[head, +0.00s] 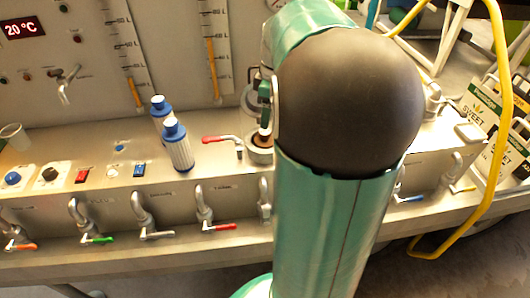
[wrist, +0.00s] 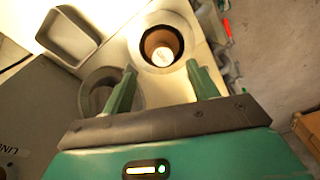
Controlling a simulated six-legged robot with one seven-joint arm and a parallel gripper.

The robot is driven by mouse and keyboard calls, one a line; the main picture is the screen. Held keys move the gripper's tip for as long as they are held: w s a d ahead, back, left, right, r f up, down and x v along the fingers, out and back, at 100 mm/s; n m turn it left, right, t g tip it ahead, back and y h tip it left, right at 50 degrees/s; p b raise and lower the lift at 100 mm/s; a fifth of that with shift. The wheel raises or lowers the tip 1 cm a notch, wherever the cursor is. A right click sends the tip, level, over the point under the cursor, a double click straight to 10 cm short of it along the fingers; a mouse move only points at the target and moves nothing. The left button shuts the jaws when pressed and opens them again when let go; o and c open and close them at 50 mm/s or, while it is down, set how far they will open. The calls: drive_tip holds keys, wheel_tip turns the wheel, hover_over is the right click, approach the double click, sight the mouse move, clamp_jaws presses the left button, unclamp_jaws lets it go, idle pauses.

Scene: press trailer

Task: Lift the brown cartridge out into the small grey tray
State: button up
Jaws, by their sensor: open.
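The brown cartridge (wrist: 162,48) sits in a round pale socket in the wrist view, with a light round face showing inside a brown ring. In the head view a bit of brown (head: 262,142) shows in the socket beneath my gripper. My gripper (wrist: 160,67) is open, its two green fingers apart on either side of the near edge of the socket, with nothing between them. The small grey tray (wrist: 58,45) is an empty rectangular tray at the upper left of the wrist view. My arm hides much of the counter's middle in the head view.
A dark round opening (wrist: 98,92) lies beside the left finger. Two blue-capped white cylinders (head: 177,145) stand on the counter, left of a red-handled tap (head: 222,139). Several taps line the front. A yellow hose (head: 500,100) loops at right.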

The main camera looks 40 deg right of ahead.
sight(265, 131)
drive_tip(key=shift+a+f, duration=0.15)
drive_tip(key=shift+f, duration=0.45)
drive_tip(key=f, duration=0.5)
drive_tip(key=shift+w+a, duration=0.2)
drive_tip(key=shift+a, duration=0.05)
drive_tip(key=shift+r, duration=0.1)
clamp_jaws()
